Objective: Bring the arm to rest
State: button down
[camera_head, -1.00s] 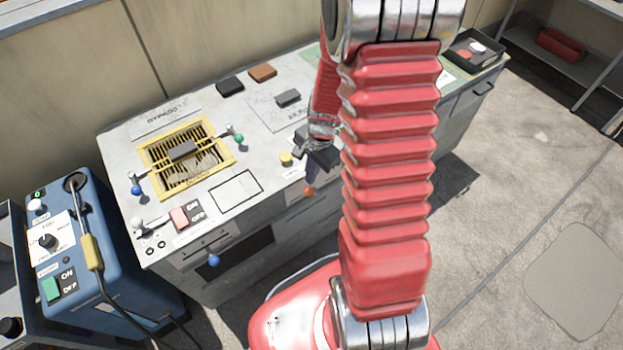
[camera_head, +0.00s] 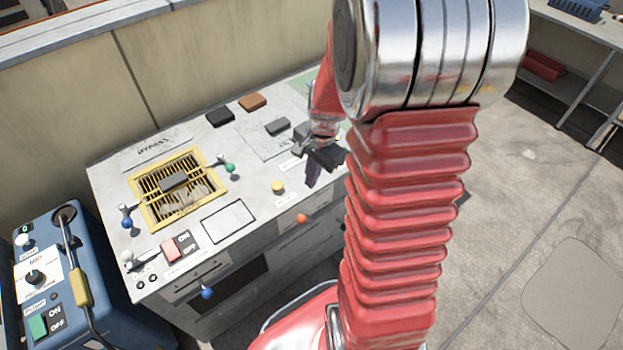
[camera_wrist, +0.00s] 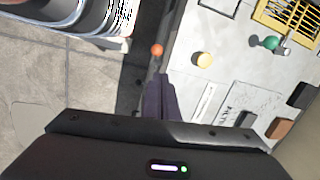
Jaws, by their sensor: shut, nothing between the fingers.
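My gripper (camera_head: 312,172) hangs at the far end of my red arm, over the front edge of the grey workbench (camera_head: 190,225), right of the yellow knob (camera_head: 278,187). In the wrist view its dark fingers (camera_wrist: 160,98) are together with nothing between them. They point toward the bench's front side, near the orange knob (camera_wrist: 157,50). My arm's red bellows hide the right part of the bench in the head view.
A yellow-framed grille (camera_head: 177,190) with a dark block across it is set in the bench top. Dark blocks and a brown block (camera_head: 252,101) lie toward the back. A blue machine (camera_head: 75,280) stands at left. A shelf (camera_head: 580,80) stands at right; open floor lies before it.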

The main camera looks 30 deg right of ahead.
jog(key=shift+n, duration=0.3)
jog(key=s+a+r+n+t, duration=0.1)
jog(key=s+a+r+n, duration=0.3)
jog(key=r, duration=0.3)
jog(key=s+a+r+n+t, duration=0.2)
jog(key=s+a+r+n, duration=0.1)
jog(key=a+r+n, duration=0.3)
jog(key=s+a+r+n+t+h, duration=0.1)
jog(key=s+a+r+n, duration=0.3)
jog(key=r, duration=0.4)
jog(key=shift+s+a+n+t, duration=0.3)
jog(key=shift+a+n, duration=0.3)
jog(key=shift+a, duration=0.45)
